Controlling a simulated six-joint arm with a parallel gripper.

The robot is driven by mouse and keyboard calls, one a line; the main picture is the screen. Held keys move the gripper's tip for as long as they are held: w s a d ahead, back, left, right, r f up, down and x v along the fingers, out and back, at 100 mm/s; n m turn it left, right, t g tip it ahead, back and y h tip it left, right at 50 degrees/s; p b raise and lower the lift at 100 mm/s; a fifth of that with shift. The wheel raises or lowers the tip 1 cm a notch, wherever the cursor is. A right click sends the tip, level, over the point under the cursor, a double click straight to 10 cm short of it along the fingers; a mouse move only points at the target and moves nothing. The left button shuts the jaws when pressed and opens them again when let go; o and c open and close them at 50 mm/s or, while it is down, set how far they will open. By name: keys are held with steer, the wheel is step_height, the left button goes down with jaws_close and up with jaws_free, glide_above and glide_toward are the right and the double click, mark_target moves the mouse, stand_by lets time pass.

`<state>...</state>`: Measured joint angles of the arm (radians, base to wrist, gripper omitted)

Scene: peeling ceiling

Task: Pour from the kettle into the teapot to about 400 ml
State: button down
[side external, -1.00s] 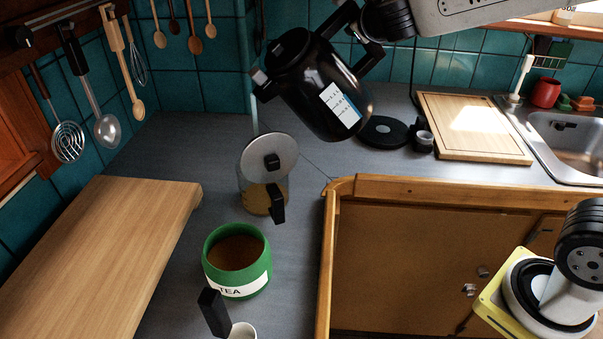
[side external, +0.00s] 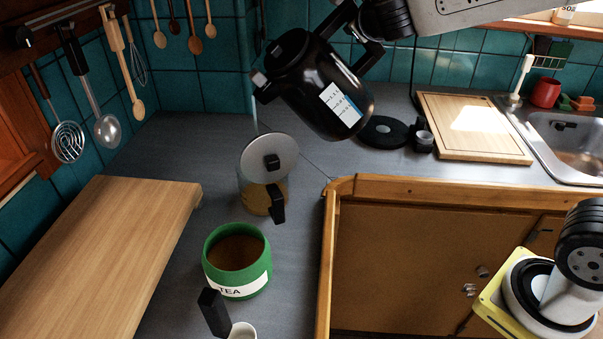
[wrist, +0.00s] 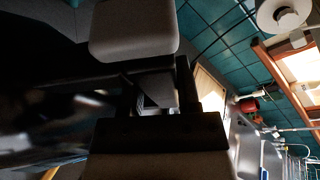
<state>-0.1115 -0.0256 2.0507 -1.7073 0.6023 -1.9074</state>
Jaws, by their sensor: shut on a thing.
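The black kettle (side external: 318,90) is in the air, tilted with its spout to the left, at the upper middle of the side view. A thin pale stream runs from the spout down toward the glass teapot (side external: 256,200). The teapot stands on the counter below and left of the kettle, with amber liquid inside and its handle toward the front. Its round lid (side external: 282,147) is raised at a slant and hides part of the opening. My gripper (side external: 362,38) is shut on the kettle's handle. In the wrist view the dark kettle is close and blurred.
A green TEA canister (side external: 238,284) stands in front of the teapot, with a white cup (side external: 243,331) before it. A wooden board (side external: 95,260) lies at left. The kettle's black base (side external: 384,131), a cutting board (side external: 478,140) and the sink (side external: 570,135) are at right.

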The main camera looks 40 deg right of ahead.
steer(key=shift+w+a+r+n+h, duration=0.15)
steer(key=shift+a+r+n+h, duration=0.1)
steer(key=shift+a+r+n, duration=0.25)
steer(key=shift+w+a+r+n+h, duration=0.2)
steer(key=shift+a+n+h, duration=0.1)
steer(key=shift+a, duration=0.3)
stand_by(4.4)
steer(key=shift+s+d, duration=0.1)
steer(key=shift+s+d+f+m+y, duration=0.2)
steer(key=shift+d+f+m+y, duration=0.2)
steer(key=shift+d+f+m, duration=0.3)
steer(key=shift+s+d+f+m+y, duration=0.15)
steer(key=shift+d+f+m+y, duration=0.3)
steer(key=shift+d, duration=0.35)
steer(key=shift+r, duration=0.1)
